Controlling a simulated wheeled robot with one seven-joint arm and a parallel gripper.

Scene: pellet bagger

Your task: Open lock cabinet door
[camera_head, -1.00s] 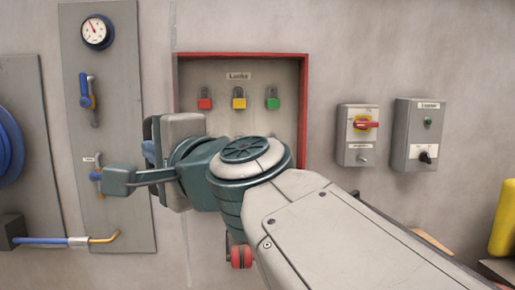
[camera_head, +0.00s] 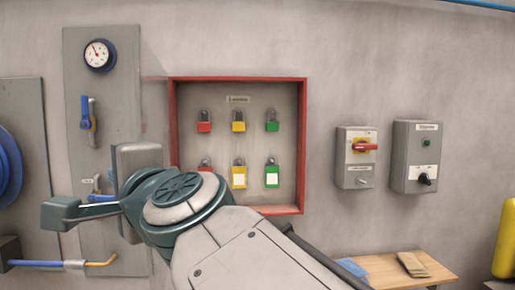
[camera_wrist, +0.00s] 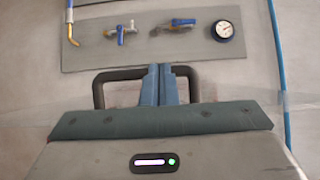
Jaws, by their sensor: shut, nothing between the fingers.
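The lock cabinet (camera_head: 304,150) is a red-framed box on the wall, with two rows of red, yellow and green padlocks inside. Its front opening is uncovered. A faint clear panel (camera_head: 154,105), apparently the door, stands out at its left edge. My gripper is left of the cabinet in the head view; its fingertips are hidden there by my wrist. In the wrist view my gripper (camera_wrist: 160,82) has its fingers together and empty.
Left of the cabinet is a grey panel (camera_head: 105,140) with a gauge (camera_head: 99,55) and valve handles. To the right are two grey switch boxes (camera_head: 357,158) (camera_head: 415,158), a low wooden surface (camera_head: 385,268) and a yellow post (camera_head: 507,240). The wall between is bare.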

